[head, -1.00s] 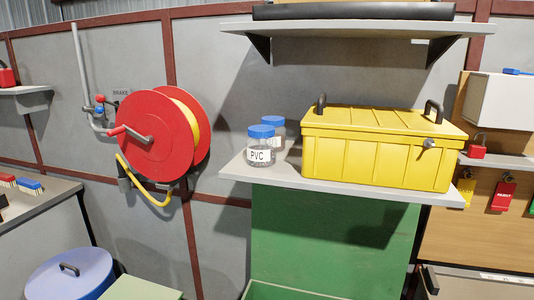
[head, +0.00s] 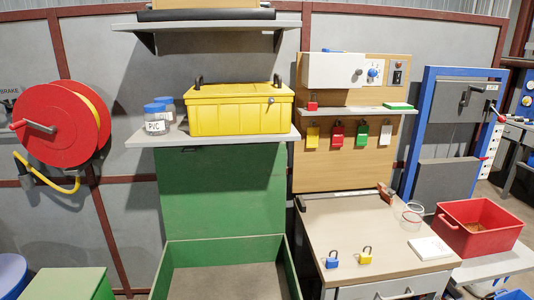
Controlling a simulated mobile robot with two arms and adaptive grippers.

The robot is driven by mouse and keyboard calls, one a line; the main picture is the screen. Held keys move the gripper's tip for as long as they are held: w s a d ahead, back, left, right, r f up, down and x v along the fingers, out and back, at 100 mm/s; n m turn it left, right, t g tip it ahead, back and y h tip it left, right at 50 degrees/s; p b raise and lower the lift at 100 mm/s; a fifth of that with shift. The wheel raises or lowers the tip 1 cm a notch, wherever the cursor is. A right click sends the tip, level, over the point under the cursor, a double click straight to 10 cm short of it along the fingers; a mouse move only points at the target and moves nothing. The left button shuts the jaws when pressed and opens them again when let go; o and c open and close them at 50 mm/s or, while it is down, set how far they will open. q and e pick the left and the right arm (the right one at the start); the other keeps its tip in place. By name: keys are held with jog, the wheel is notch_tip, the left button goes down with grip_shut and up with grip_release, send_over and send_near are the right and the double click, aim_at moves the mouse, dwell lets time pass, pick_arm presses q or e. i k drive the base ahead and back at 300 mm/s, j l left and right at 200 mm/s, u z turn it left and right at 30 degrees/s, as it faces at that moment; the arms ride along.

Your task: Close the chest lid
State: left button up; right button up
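A large green chest (head: 226,252) stands open at the bottom centre of the head view, cut off by the lower edge. Its green lid (head: 222,190) stands upright at the back, beneath a grey shelf. The visible part of the inside shows a bare brownish floor. A yellow box (head: 240,112) with black handles sits on the shelf above, its cover shut. Neither of my grippers is in view.
Two blue-capped jars (head: 157,118) stand left of the yellow box on the shelf (head: 150,139). A workbench (head: 375,225) with padlocks stands close right of the chest. A red hose reel (head: 58,125) hangs on the left wall. A red crate (head: 478,226) is at right.

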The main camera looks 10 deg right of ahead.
aim_at(218, 191)
jog(key=k+z, duration=0.1)
jog(key=k, duration=0.15)
jog(key=i+j+u, duration=0.25)
jog(key=i+j, duration=0.3)
jog(key=i+j+u, duration=0.3)
jog(key=i+j, duration=0.3)
jog(key=j, duration=0.1)
